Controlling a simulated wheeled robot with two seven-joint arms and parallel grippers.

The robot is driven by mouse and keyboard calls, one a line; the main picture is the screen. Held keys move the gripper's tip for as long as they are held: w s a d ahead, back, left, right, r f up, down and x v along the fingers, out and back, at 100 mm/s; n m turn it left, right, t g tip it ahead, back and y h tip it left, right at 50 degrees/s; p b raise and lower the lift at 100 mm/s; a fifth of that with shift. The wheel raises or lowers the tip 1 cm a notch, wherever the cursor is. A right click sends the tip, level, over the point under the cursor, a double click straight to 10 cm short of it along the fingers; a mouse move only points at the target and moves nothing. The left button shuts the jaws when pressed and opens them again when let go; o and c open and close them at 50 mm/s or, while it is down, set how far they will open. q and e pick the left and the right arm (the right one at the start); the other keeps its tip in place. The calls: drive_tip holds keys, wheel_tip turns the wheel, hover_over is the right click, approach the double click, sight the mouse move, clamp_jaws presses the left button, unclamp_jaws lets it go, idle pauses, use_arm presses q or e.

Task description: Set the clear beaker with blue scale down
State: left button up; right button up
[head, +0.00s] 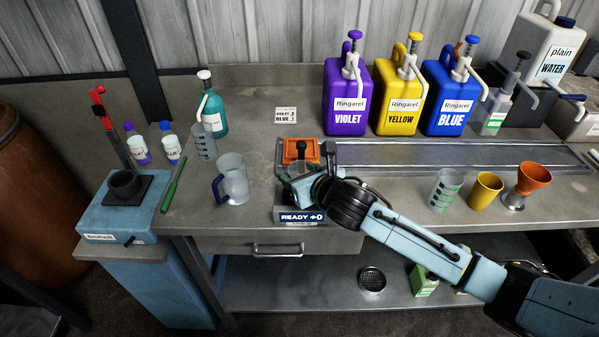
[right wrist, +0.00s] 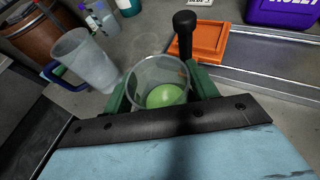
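My right gripper (head: 303,180) is at the middle of the bench, over the front of the station with the "READY" display. In the right wrist view its green fingers lie on both sides of a clear beaker (right wrist: 158,72), shut on it. The beaker looks upright, with a light green content or bottom (right wrist: 164,96) inside. In the head view the gripper mostly hides the beaker, and I cannot make out its scale colour. Whether its bottom touches the station is hidden. My left gripper is not in view.
An orange block (head: 290,152) with a black knob stands just behind the gripper. A blue-handled clear jug (head: 233,180) is to the left, with a marked clear beaker (head: 203,143) behind it. A green-scale beaker (head: 437,204), yellow cup (head: 485,190) and orange funnel (head: 533,178) stand right.

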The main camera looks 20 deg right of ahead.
drive_tip(key=shift+o, duration=0.7)
drive_tip(key=shift+r, duration=0.25)
drive_tip(key=p+v, duration=0.1)
drive_tip(key=v, duration=1.1)
drive_tip(key=shift+d+f, duration=0.15)
